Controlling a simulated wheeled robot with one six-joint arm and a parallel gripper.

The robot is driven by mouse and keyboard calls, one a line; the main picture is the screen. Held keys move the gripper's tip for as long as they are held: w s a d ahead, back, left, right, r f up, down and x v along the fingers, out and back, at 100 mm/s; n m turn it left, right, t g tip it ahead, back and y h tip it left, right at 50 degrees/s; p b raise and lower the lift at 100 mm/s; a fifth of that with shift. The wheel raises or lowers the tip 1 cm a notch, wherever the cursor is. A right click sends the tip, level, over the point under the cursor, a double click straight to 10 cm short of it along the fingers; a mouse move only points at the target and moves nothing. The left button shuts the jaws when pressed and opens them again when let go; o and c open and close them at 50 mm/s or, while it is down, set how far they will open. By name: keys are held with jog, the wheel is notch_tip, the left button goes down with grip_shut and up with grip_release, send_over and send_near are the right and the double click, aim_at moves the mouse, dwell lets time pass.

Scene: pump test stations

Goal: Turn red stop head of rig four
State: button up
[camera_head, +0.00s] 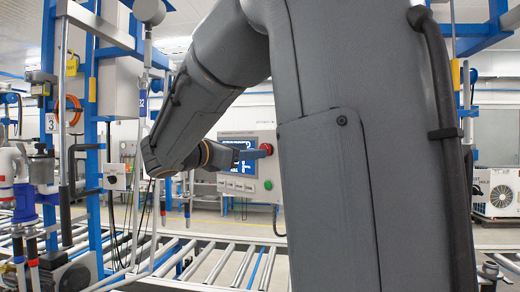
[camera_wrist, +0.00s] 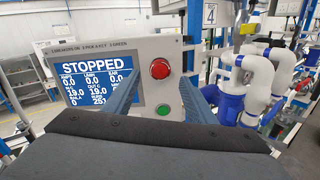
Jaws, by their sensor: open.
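The red stop head (camera_wrist: 160,69) is a round red knob on the grey control panel (camera_wrist: 170,45), right of its screen. It also shows in the head view (camera_head: 266,148), partly hidden by a finger. My gripper (camera_wrist: 159,84) is open, with one blue finger on each side of the red head in the wrist view.
A green button (camera_wrist: 163,112) sits below the red head, between the fingers. A sign with a 4 (camera_wrist: 210,14) hangs above right. White pipes with blue fittings (camera_wrist: 250,85) stand right of the panel. A roller conveyor (camera_head: 215,262) runs below in the head view.

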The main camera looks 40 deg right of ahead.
jog(key=shift+w+d+p, duration=0.25)
jog(key=shift+d+p, duration=0.15)
jog(key=shift+d, duration=0.9)
jog(key=shift+w+d+p, duration=0.2)
jog(key=shift+d+p, duration=0.15)
jog(key=shift+d, duration=0.95)
